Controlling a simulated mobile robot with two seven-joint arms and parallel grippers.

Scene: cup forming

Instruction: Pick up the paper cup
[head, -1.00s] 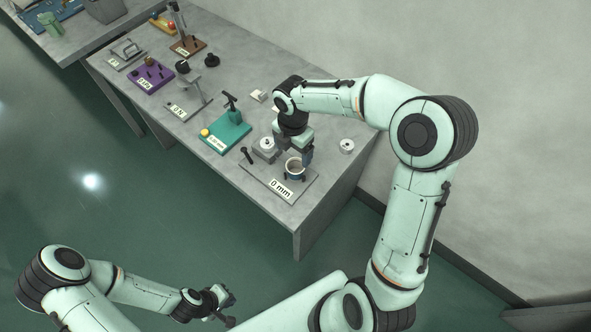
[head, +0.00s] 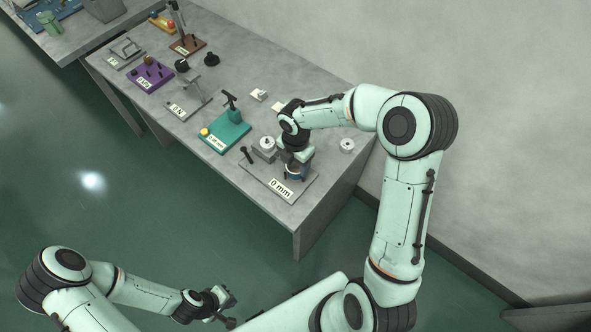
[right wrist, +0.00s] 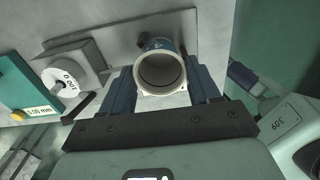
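The paper cup (right wrist: 148,83) is blue outside with a pale rim and inside. It stands on a grey plate labelled 0 mm (head: 306,190), mostly hidden by my right gripper in the head view. My right gripper (head: 295,170) is lowered over it from above. In the right wrist view, the blue fingers of the right gripper (right wrist: 161,75) are spread wide, one on each side of the cup; I cannot tell whether they touch it. My left gripper (head: 228,309) hangs low, away from the table, too small to read its opening.
A grey block with a white dial (right wrist: 69,82) stands beside the cup, and a black lever (head: 246,154) is on the plate's left. A teal fixture (head: 224,136) is further left. A white round piece (head: 347,145) lies at right. The table's front edge is close.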

